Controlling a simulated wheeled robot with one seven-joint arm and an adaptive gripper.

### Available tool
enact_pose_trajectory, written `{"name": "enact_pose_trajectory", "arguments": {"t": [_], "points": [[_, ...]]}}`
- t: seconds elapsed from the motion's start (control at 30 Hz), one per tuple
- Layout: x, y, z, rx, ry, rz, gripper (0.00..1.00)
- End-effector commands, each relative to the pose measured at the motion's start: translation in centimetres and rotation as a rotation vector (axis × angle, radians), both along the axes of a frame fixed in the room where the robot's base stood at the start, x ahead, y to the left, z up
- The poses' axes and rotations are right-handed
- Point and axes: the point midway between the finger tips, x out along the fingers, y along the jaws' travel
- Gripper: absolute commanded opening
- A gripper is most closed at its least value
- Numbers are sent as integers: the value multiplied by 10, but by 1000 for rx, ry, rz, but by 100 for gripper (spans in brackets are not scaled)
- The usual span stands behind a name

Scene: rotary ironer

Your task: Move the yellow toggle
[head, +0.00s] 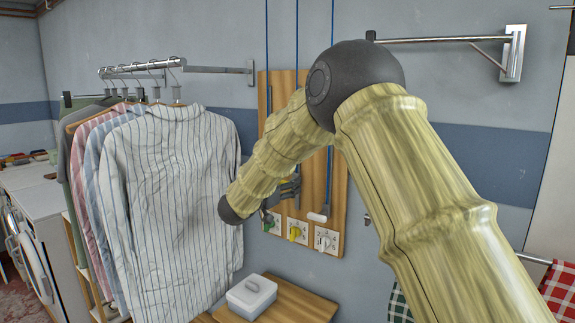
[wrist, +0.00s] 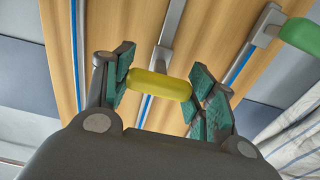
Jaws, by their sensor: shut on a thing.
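The yellow toggle (wrist: 158,85) is a rounded bar on a metal stem in front of a blue line on the wooden board. In the wrist view, my gripper (wrist: 160,90) has its green-padded fingers at both ends of the bar, shut on it. In the head view, my gripper (head: 286,190) is against the board's lower part, and my arm and fingers hide the yellow toggle there. A green toggle (wrist: 301,36) is to the upper right in the wrist view.
The wooden board (head: 337,160) carries blue cords and a white toggle (head: 318,217). Below are plates with green, yellow (head: 297,231) and white knobs. Striped shirts (head: 170,190) hang close on the left. A white box (head: 251,297) stands on a wooden surface below.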

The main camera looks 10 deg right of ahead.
Motion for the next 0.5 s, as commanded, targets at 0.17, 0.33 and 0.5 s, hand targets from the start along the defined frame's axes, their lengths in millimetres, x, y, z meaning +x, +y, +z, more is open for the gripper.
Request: {"name": "enact_pose_trajectory", "arguments": {"t": [0.17, 0.33, 0.5], "points": [[-1, 1, -52, 0, 8, 1, 13], [-1, 0, -76, 0, 6, 0, 13], [-1, 0, -86, 0, 3, 0, 13]]}}
